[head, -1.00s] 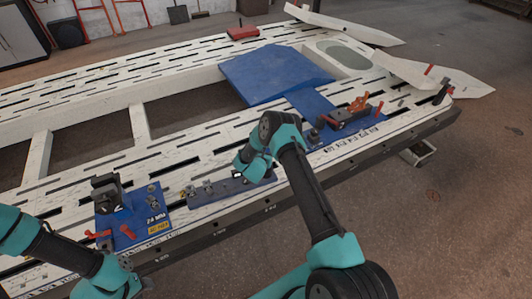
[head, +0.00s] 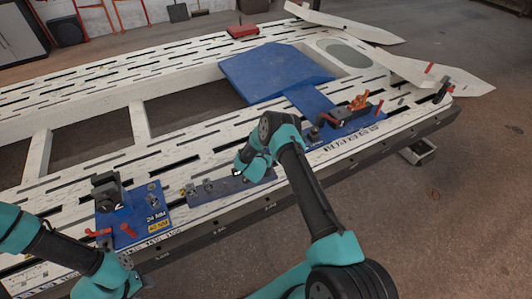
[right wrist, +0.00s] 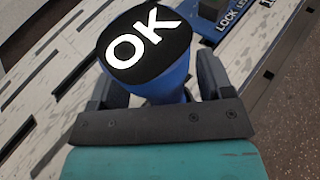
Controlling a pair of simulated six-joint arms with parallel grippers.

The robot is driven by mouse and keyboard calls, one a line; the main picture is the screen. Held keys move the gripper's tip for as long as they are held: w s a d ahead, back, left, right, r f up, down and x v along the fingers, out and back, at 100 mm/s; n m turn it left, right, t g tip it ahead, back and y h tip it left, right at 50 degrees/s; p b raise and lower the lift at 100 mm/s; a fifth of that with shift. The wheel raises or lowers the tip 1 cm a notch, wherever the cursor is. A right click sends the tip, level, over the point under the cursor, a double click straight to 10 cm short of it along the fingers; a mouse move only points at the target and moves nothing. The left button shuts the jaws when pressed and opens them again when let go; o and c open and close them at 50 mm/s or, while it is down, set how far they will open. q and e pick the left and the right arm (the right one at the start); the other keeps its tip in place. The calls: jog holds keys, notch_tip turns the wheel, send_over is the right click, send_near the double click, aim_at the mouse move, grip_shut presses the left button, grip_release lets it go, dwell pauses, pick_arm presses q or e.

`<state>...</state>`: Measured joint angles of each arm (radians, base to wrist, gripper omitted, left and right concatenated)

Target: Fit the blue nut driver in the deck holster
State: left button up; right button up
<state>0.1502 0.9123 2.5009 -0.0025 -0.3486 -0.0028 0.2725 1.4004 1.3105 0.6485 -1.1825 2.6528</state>
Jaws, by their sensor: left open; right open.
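The blue nut driver (right wrist: 172,84) shows in the right wrist view, with a black cap marked "OK" on its end. My right gripper (right wrist: 157,90) is open, with one finger on each side of the blue handle. The driver's lower end is hidden. In the head view my right wrist is over the grey-blue strip (head: 228,188) at the deck's near edge and hides the driver. My left gripper (head: 134,282) is at the bottom left, near the deck's edge, open with nothing visible in it. I cannot single out the deck holster.
A blue plate (head: 128,232) with a black fixture (head: 106,190) and red handles is on the deck at left. Another blue plate (head: 345,128) with orange and red clamps is at right. The long slotted white deck (head: 180,150) has open gaps behind.

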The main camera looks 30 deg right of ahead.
jog(key=shift+a, duration=0.1)
jog(key=v, duration=1.7)
jog(key=shift+a+r, duration=0.1)
jog(key=shift+a, duration=0.05)
dwell(0.4)
jog(key=s+a+r+m+g+y, duration=0.1)
jog(key=s+a+m+g+y, duration=0.2)
jog(key=s+m, duration=0.5)
jog(key=s+a+r+m+g+y, duration=0.1)
jog(key=s+a+m+g+y, duration=0.2)
jog(key=s+m+y, duration=0.3)
jog(key=s+a+r+m+g+y, duration=0.2)
jog(key=s+m+y, duration=0.3)
jog(key=s+m, duration=0.6)
jog(key=a+m+g, duration=0.1)
jog(key=m, duration=0.2)
